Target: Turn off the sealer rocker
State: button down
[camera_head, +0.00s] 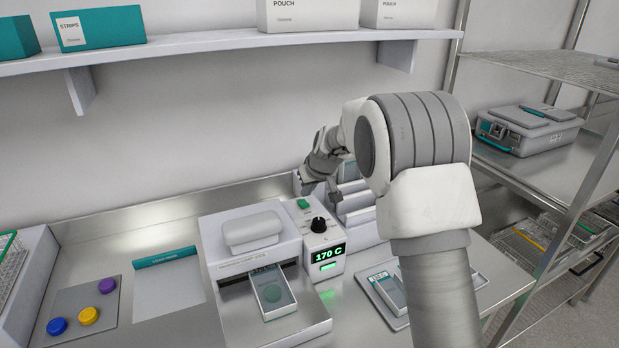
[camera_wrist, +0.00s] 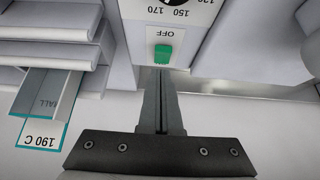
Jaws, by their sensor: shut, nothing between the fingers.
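The sealer (camera_head: 248,255) stands on the steel bench, with a control box (camera_head: 333,257) on its right side. The box carries a green rocker (camera_head: 303,204), a black knob (camera_head: 318,225) and a lit display reading 170 C (camera_head: 329,252). In the wrist view the green rocker (camera_wrist: 163,54) sits beside the upside-down word OFF. My gripper (camera_wrist: 161,80) is shut and empty, its fingertips just below the rocker in that view; I cannot tell whether they touch it. In the head view my gripper (camera_head: 305,189) is small and partly hidden by my wrist, close to the rocker.
A pouch rack (camera_head: 356,201) stands right of the control box, partly behind my arm. A tray (camera_head: 388,293) lies in front of it. A panel with blue, yellow and purple buttons (camera_head: 85,312) is at left. A shelf (camera_head: 200,44) hangs above the bench.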

jog(key=shift+s+d+f, duration=0.1)
jog(key=shift+s+f, duration=0.1)
jog(key=shift+f, duration=0.85)
